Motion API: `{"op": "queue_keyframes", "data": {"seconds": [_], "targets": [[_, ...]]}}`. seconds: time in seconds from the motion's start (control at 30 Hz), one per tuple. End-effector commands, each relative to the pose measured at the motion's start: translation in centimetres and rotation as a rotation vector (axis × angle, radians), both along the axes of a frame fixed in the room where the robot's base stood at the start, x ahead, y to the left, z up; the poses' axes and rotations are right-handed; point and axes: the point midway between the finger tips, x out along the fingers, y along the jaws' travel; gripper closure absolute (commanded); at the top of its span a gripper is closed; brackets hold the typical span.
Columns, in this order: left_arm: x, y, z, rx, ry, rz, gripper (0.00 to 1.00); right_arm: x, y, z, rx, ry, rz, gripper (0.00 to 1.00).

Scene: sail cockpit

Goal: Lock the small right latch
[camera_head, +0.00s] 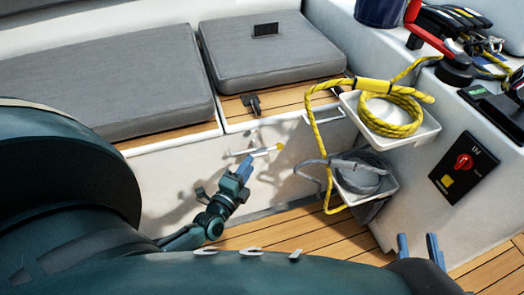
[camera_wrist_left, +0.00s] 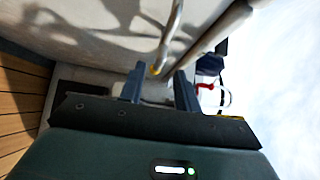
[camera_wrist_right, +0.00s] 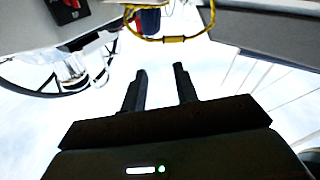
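A small black latch (camera_head: 251,103) sits on the wooden front edge of the seat, under the right grey cushion (camera_head: 262,62). Whether it is locked cannot be told. My left gripper (camera_head: 245,163) is below it, in front of the white locker wall, beside a thin pale rod with a yellow tip (camera_head: 280,146).
White holders with coiled yellow rope (camera_head: 392,112) and grey rope (camera_head: 362,178) hang right of the locker wall. A black panel with a red knob (camera_head: 463,161) is on the right wall. A black plate (camera_head: 265,30) stands on the right cushion. The wooden floor (camera_head: 320,232) is clear.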

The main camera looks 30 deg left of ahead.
Motion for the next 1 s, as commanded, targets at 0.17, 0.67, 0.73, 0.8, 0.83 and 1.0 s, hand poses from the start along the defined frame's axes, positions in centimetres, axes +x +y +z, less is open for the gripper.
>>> {"op": "queue_keyframes", "data": {"seconds": [0.17,0.67,0.73,0.8,0.83,1.0], "targets": [[4.0,0.3,-0.3,0.0,-0.004,-0.001,0.67,0.3,0.1,-0.4,0.036,-0.008,0.007,0.7],[8.3,0.7,0.0,0.0,0.0,-0.001,0.67,0.4,0.5,0.1,0.095,-0.007,0.025,0.7],[8.3,0.6,0.0,0.0,0.0,-0.001,0.67,0.4,0.5,0.3,0.096,-0.011,0.025,0.7],[8.3,0.6,0.0,0.0,0.0,-0.001,0.67,0.5,0.5,0.4,0.096,-0.014,0.026,0.7],[8.3,0.6,0.0,0.0,0.0,-0.001,0.67,0.5,0.5,0.5,0.095,-0.015,0.026,0.7],[8.3,0.6,0.0,0.0,0.0,-0.001,0.81,0.5,0.5,0.5,0.095,-0.017,0.025,0.7]]}}
